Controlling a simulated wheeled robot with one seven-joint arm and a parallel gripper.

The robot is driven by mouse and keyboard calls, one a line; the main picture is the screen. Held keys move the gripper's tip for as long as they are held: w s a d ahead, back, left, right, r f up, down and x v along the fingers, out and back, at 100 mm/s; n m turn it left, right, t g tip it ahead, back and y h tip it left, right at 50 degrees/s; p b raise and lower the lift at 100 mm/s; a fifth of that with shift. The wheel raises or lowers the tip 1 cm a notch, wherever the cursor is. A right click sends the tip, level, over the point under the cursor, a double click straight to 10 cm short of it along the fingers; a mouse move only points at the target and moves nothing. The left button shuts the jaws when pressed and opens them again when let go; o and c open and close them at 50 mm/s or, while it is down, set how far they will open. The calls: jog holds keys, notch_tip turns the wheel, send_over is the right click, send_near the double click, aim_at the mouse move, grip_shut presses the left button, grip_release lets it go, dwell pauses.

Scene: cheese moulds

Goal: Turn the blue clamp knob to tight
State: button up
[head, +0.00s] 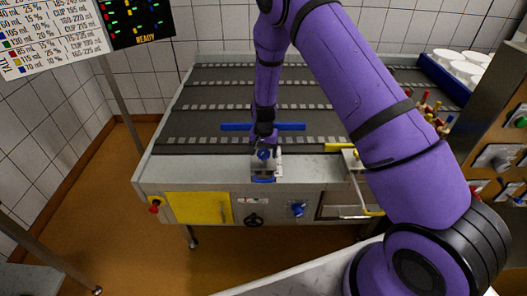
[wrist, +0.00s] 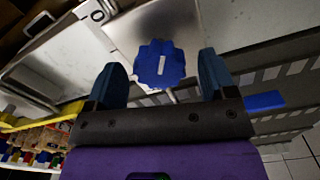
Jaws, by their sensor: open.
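The blue clamp knob (wrist: 160,66) has a scalloped rim and a short white mark on its face. In the wrist view it lies between the two dark blue fingers of my gripper (wrist: 163,59), with a gap visible on each side. My gripper is open. In the head view my gripper (head: 264,152) points down over the front edge of the conveyor table, above a small blue and light-coloured fixture (head: 264,179). In that view the gripper largely hides the knob.
A blue bar (head: 235,127) crosses the belt behind the gripper. The front panel has a yellow door (head: 197,207), a black handwheel (head: 253,220) and another blue knob (head: 298,209). A yellow-handled frame (head: 340,148) stands to the right.

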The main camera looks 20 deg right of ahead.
notch_tip(320, 180, up, 11)
jog(key=shift+f, duration=0.15)
dwell(0.6)
notch_tip(320, 180, up, 15)
jog(key=n+t, duration=0.1)
send_over(264, 152)
jog(key=s+d, duration=0.1)
jog(key=s, duration=0.4)
jog(key=s+d+r+n+t+y, duration=0.1)
jog(key=s+d+r+n, duration=0.1)
jog(key=s+r, duration=0.8)
jog(key=s+d+r+n+t, duration=0.1)
jog(key=s+r, duration=0.2)
jog(key=s, duration=0.4)
jog(key=s+d+r+n+t, duration=0.1)
jog(key=s+r, duration=0.3)
jog(key=s, duration=0.4)
jog(key=s+d+r+n+t+h, duration=0.1)
jog(key=s+r, duration=0.3)
jog(key=s, duration=0.4)
jog(key=shift+d, duration=0.3)
jog(key=shift+c, duration=0.2)
